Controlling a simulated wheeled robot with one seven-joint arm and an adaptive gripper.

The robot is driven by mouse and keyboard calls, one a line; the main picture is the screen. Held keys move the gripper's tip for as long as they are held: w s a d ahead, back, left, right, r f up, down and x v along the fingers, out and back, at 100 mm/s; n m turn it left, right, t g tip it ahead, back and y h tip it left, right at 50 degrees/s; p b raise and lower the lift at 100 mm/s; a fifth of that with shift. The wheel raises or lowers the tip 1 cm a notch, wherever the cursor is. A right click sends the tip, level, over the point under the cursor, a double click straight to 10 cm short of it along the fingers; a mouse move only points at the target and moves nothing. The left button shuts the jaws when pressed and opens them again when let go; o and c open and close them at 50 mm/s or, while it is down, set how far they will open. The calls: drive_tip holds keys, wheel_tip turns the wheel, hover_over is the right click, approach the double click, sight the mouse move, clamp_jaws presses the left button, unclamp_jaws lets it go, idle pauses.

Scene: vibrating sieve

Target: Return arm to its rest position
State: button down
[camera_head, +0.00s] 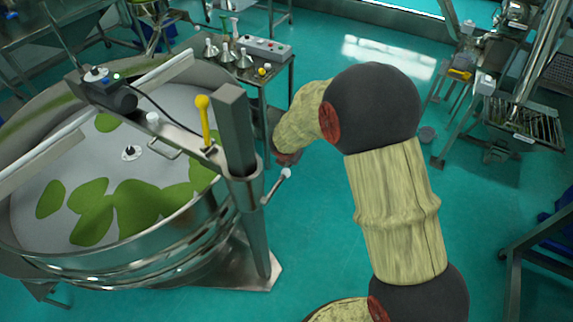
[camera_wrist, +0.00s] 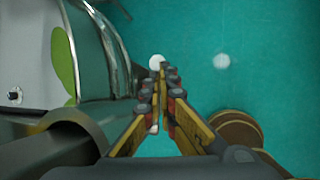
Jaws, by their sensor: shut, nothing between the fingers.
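My arm (camera_head: 395,205), with tan links and dark joints, reaches up from the bottom right of the head view and bends left beside the sieve's grey post (camera_head: 240,150). Its far end is near the post, and the gripper itself cannot be made out there. In the wrist view my gripper (camera_wrist: 164,80) is shut and its fingers meet with nothing held. A white round knob (camera_wrist: 157,62) shows just beyond the fingertips; I cannot tell if they touch. The head view shows a white-tipped lever (camera_head: 286,174) by the post.
The large round sieve (camera_head: 190,245) with green patches fills the left. A yellow-knobbed lever (camera_head: 203,120) stands on its crossbar. A small table (camera_head: 270,80) with metal funnels is behind. Metal equipment (camera_head: 510,115) stands at right. Teal floor (camera_head: 470,215) right of my arm is clear.

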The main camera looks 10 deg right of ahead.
drive_tip(key=shift+r, duration=0.35)
idle(0.3)
drive_tip(key=s+d+r+m+g+h+b, duration=0.15)
drive_tip(key=s+d+m+b, duration=0.25)
drive_tip(key=s+m, duration=0.6)
drive_tip(key=s+d+m+g+b, duration=0.3)
drive_tip(key=s+m, duration=0.7)
drive_tip(key=s+f+m+t+y+b, duration=0.1)
drive_tip(key=s+m+b, duration=0.3)
drive_tip(key=s+b, duration=0.4)
drive_tip(key=s+d+f+m+t+y+b, duration=0.1)
drive_tip(key=s+m+b, duration=0.4)
drive_tip(key=b, duration=0.9)
drive_tip(key=s+f+t+y, duration=0.1)
drive_tip(key=s+f+t, duration=0.1)
drive_tip(key=s, duration=0.1)
drive_tip(key=shift+f+b, duration=0.25)
drive_tip(key=shift+b, duration=0.15)
